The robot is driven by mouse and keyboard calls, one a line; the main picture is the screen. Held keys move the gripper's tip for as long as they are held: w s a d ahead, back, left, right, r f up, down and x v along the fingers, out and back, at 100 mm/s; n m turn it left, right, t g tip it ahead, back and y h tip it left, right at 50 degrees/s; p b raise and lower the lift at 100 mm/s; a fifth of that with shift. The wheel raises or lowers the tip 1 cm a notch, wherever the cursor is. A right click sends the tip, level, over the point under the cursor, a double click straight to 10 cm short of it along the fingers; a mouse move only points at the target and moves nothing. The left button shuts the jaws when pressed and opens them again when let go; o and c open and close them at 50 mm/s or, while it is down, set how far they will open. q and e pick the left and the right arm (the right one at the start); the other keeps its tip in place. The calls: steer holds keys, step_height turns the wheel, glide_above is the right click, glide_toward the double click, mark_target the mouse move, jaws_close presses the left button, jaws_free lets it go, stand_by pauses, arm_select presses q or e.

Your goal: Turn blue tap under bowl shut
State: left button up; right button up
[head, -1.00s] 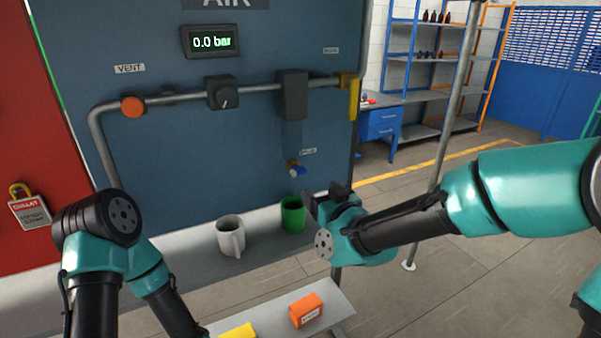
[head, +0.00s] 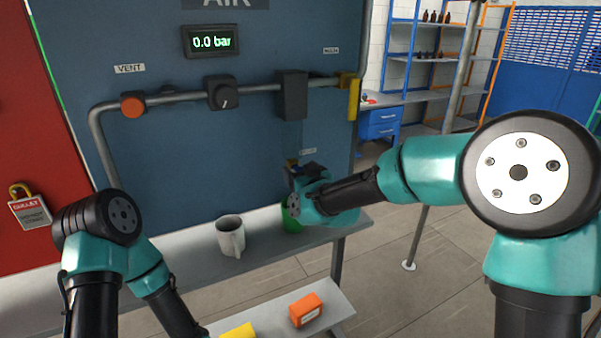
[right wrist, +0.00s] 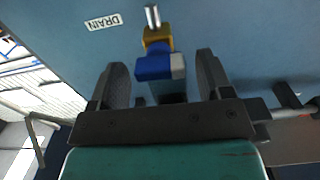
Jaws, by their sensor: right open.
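The blue tap (right wrist: 151,67) sits under a brass fitting (right wrist: 156,38) beside the DRAIN label (right wrist: 104,22). In the right wrist view, its blue handle with a grey end lies between the two fingers of my open right gripper (right wrist: 163,78), with gaps on both sides. In the head view my right gripper (head: 306,174) is at the panel and hides the tap; a bit of brass (head: 292,162) shows above it. The bowl (head: 291,135) hangs beneath the dark filter block (head: 291,94). My left gripper is out of view; only its arm shows.
An orange box (head: 305,310) lies lower down.

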steer(key=c, duration=0.9)
steer(key=shift+m, duration=0.3)
steer(key=shift+d+m, duration=0.1)
steer(key=shift+m, duration=1)
steer(key=o, duration=0.9)
